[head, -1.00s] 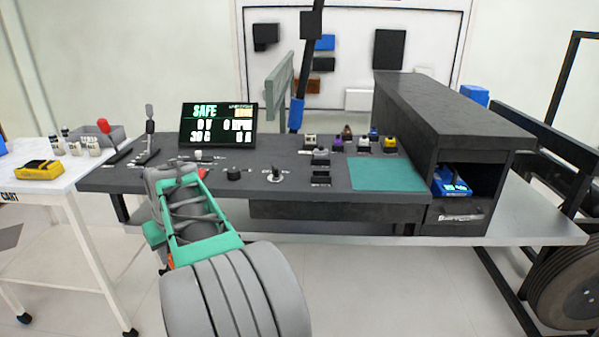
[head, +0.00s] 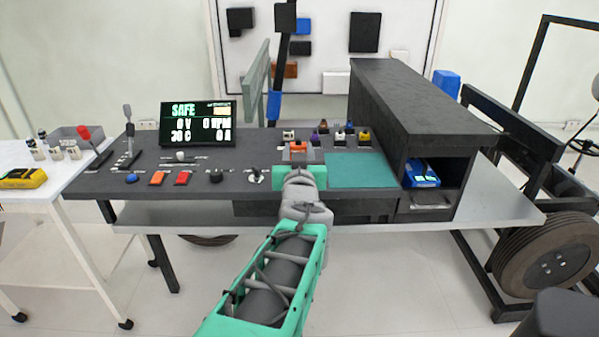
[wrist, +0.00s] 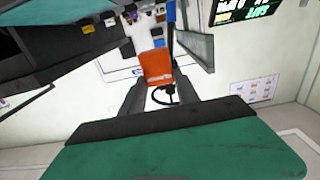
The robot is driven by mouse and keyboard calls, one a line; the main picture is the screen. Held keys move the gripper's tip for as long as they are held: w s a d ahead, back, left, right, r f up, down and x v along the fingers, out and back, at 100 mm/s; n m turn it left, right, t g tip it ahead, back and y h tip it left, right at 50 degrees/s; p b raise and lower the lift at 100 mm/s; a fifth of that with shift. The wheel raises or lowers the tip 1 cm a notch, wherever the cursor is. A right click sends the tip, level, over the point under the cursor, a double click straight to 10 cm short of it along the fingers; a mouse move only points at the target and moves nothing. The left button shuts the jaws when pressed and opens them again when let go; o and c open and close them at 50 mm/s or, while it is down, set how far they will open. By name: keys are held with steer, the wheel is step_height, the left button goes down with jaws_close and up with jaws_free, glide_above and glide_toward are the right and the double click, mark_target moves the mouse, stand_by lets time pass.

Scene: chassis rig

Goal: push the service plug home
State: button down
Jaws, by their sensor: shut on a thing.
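The orange service plug (head: 298,147) is between the fingers of my gripper (head: 298,155) over the right-centre of the dark bench top. In the wrist view the orange plug (wrist: 156,68) sits between the two grey fingers of my gripper (wrist: 158,82), which is shut on it. A black cable loop shows just below the plug there. My green wrist and arm cover the bench just in front of the plug in the head view. I cannot tell from either view whether the plug touches or sits in a socket.
A dark bench (head: 140,160) carries a display (head: 198,124) reading SAFE, buttons and levers. Several coloured connectors (head: 340,134) stand behind the gripper. A green mat (head: 360,168) lies to the right, beside a dark shelf box (head: 425,105). A white cart (head: 35,208) stands left.

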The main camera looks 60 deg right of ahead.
steer(key=w+d+f, duration=0.1)
steer(key=d+f, duration=0.1)
steer(key=w+d+f, duration=0.1)
steer(key=d+f, duration=0.1)
steer(key=d, duration=0.1)
steer(key=w+d+f+b, duration=0.1)
steer(key=d+f, duration=0.2)
steer(key=shift+w, duration=0.25)
steer(key=f, duration=0.3)
steer(key=shift+w+d+f+b, duration=0.1)
steer(key=shift+d+f+b, duration=0.2)
steer(key=shift+b, duration=0.1)
steer(key=shift+a+f, duration=0.15)
steer(key=shift+f, duration=0.25)
steer(key=c, duration=1.3)
jaws_free()
steer(key=shift+f, duration=0.15)
steer(key=shift+o, duration=2)
steer(key=shift+r, duration=0.3)
